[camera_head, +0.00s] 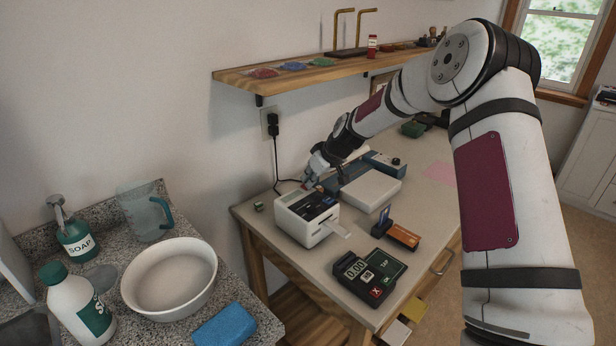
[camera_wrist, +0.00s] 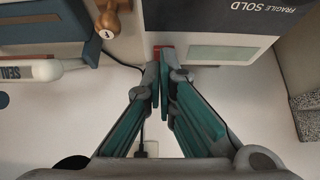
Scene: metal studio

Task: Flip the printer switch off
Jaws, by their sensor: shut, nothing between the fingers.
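The white label printer (camera_head: 292,225) stands on the table with a paper strip at its front. Its pale side also shows in the wrist view (camera_wrist: 222,66), below a dark panel lettered "FRAGILE SOLD". A small red part, probably the switch (camera_wrist: 157,51), shows at that side's left end; its position cannot be read. My gripper (camera_wrist: 165,68) is shut and empty, its fingertips at or very near the red part; contact is unclear. In the head view my gripper (camera_head: 311,178) is behind the printer, near the wall, and hides the switch area.
A black cord (camera_head: 275,155) runs from the wall outlet down behind the printer. A pale flat box (camera_head: 370,190) and a card terminal (camera_head: 362,277) stand nearby. A wooden-handled stamp (camera_wrist: 108,20) is left of my fingers. The shelf (camera_head: 300,75) hangs above.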

